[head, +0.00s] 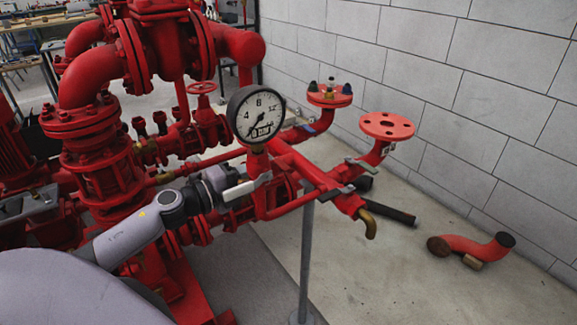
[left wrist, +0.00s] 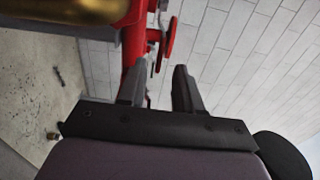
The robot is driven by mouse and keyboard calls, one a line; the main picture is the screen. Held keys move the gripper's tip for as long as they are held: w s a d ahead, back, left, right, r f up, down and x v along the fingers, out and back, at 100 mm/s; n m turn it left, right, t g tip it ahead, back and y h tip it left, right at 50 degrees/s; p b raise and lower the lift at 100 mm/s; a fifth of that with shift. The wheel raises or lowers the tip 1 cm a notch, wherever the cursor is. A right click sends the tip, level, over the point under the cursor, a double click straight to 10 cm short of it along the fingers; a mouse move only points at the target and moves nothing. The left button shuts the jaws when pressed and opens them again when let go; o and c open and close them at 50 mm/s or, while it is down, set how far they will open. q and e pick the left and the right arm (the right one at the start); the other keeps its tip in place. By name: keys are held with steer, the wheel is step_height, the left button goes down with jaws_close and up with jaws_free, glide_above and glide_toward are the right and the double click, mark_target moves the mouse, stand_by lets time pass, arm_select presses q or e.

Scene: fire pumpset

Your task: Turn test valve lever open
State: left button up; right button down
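The red pump pipework carries several levers, and I cannot tell for certain which is the test valve lever. A silver lever (head: 248,187) sticks out below the pressure gauge (head: 255,114). A grey lever (head: 334,192) sits near the brass bent outlet (head: 369,223). My left gripper (head: 228,181) is close to the left of the silver lever; contact cannot be made out. In the left wrist view its two dark fingers (left wrist: 159,82) are apart, with nothing clearly held. A red pipe (left wrist: 135,42) lies beyond them. My right gripper is not in view.
A red flange (head: 387,125) and a capped flange (head: 329,94) stand right of the gauge. A grey post (head: 306,262) stands on the floor. A loose red elbow pipe (head: 472,248) lies near the block wall (head: 485,125). Floor at the lower right is clear.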

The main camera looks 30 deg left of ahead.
mark_target(281, 164)
arm_select(q)
steer(key=shift+x, duration=3.2)
steer(key=shift+f, duration=0.1)
jaws_close()
